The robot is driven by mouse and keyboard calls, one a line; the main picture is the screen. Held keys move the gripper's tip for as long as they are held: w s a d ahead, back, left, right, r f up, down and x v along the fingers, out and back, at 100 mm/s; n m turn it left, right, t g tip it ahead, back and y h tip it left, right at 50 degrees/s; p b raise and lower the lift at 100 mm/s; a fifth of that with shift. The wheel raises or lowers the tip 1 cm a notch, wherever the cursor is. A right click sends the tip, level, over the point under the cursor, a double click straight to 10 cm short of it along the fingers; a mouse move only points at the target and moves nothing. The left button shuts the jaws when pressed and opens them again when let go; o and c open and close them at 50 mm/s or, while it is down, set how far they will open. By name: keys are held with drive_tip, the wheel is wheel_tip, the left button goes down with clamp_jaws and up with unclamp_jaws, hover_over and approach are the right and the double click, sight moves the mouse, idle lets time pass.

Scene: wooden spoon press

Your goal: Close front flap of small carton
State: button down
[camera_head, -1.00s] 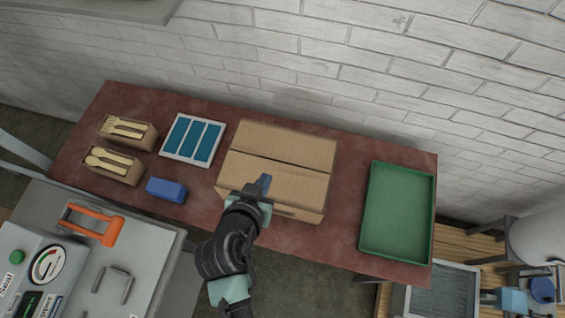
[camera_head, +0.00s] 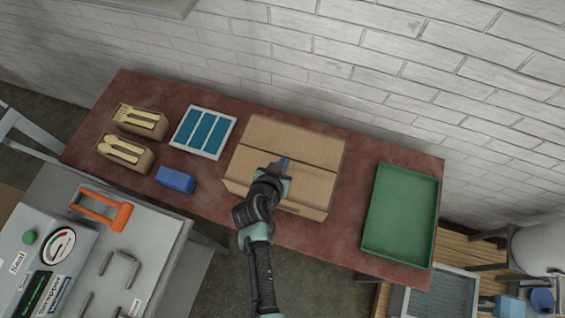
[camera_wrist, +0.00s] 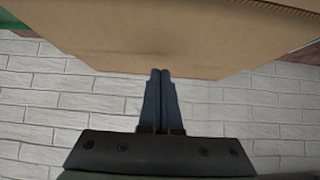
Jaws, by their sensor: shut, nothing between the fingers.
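The small carton (camera_head: 290,140) stands on the reddish-brown table, its two top flaps lying about flat with a narrow dark seam between them. The front flap (camera_head: 308,185) is the half nearer me, and my arm covers part of it. My gripper (camera_head: 284,162) is shut and empty over the carton's front half, its fingertips near the seam. In the wrist view the closed fingers (camera_wrist: 160,72) reach the edge of a cardboard panel (camera_wrist: 170,35). I cannot tell whether they touch it.
A green tray (camera_head: 370,240) is to the right of the carton. A blue-slotted white tray (camera_head: 203,132), a blue block (camera_head: 175,180) and two small boxes of wooden cutlery (camera_head: 140,122) are to the left. The brick wall (camera_head: 400,70) rises behind the table.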

drive_tip(key=shift+f, duration=0.7)
drive_tip(key=shift+w+f+b, duration=0.15)
drive_tip(key=shift+f+b, duration=0.55)
drive_tip(key=shift+b, duration=0.3)
drive_tip(key=shift+f, duration=0.15)
drive_tip(key=shift+s, duration=0.2)
